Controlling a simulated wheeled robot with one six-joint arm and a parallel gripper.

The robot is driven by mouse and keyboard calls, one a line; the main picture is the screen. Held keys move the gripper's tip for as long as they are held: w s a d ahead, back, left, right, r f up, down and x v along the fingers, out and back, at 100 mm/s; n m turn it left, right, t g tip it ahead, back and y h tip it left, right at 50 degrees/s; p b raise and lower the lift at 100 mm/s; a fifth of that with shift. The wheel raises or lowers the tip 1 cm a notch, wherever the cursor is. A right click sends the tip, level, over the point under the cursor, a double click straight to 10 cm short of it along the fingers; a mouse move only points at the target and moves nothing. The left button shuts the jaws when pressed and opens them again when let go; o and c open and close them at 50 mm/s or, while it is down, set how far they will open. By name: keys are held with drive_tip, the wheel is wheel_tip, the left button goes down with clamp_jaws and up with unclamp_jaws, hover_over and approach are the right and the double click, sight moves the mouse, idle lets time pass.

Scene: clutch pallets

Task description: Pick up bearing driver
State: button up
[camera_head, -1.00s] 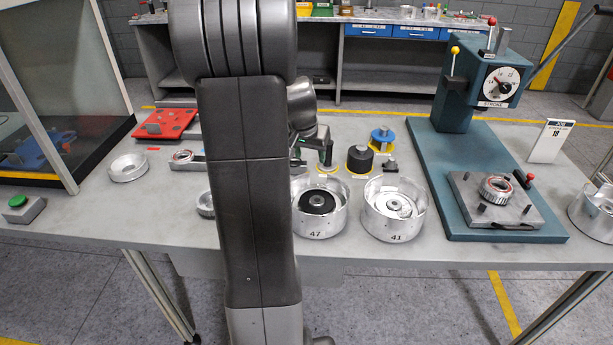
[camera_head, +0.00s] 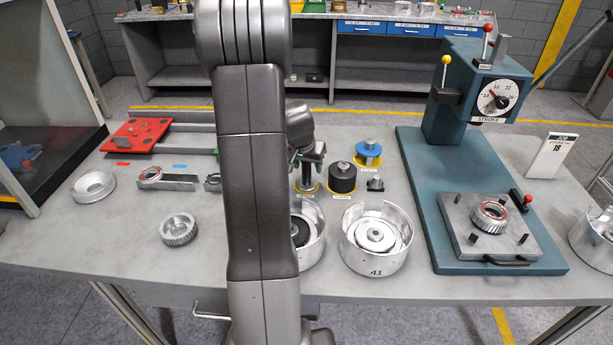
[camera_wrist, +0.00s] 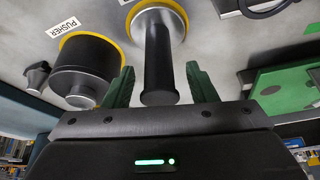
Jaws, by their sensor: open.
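A slim dark post with a wider round base stands upright on a yellow-rimmed spot; I take it for the bearing driver (camera_head: 306,178). Its label is too small to read. In the wrist view the bearing driver (camera_wrist: 158,60) rises between the two green fingers of my gripper (camera_wrist: 158,86), with a visible gap on each side. My gripper (camera_head: 308,156) is open at the upper part of the post in the head view. My arm covers part of the bench to its left.
A black pusher (camera_head: 342,178) stands close right of the post, with a blue-topped tool (camera_head: 368,152) behind. Metal housings, including one marked 41 (camera_head: 376,258), sit in front. A teal press (camera_head: 460,150) stands right. A red plate (camera_head: 137,137) lies left.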

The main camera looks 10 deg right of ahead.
clamp_jaws()
drive_tip(key=shift+r, duration=0.1)
